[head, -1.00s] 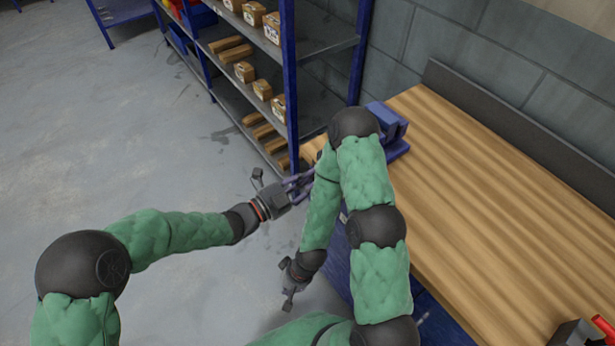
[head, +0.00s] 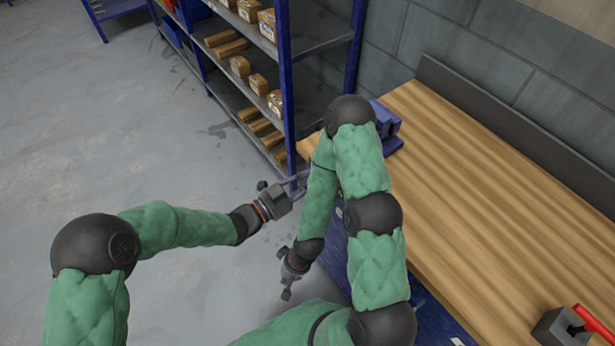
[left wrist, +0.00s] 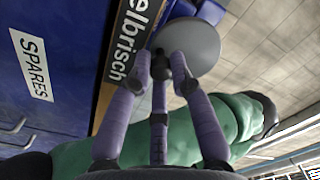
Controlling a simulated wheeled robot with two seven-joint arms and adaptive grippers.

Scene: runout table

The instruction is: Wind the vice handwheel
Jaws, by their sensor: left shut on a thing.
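The blue vice (head: 387,123) sits at the far left end of the wooden bench, partly hidden behind my right arm. In the left wrist view the handwheel (left wrist: 200,45) is a grey disc with a dark handle (left wrist: 172,62) in front of it. My left gripper (left wrist: 165,68) is shut on this handle, its purple fingers on either side. In the head view my left gripper (head: 301,181) reaches beside the bench end; its fingertips and the handwheel are hidden behind my right arm. My right gripper (head: 287,294) hangs low in front of the bench, too small to tell its opening.
The wooden bench top (head: 480,200) is mostly clear. A dark block with a red handle (head: 592,322) is at its near right corner. A blue shelf rack (head: 287,75) with boxes stands beyond the bench end. Open floor (head: 120,150) lies to the left.

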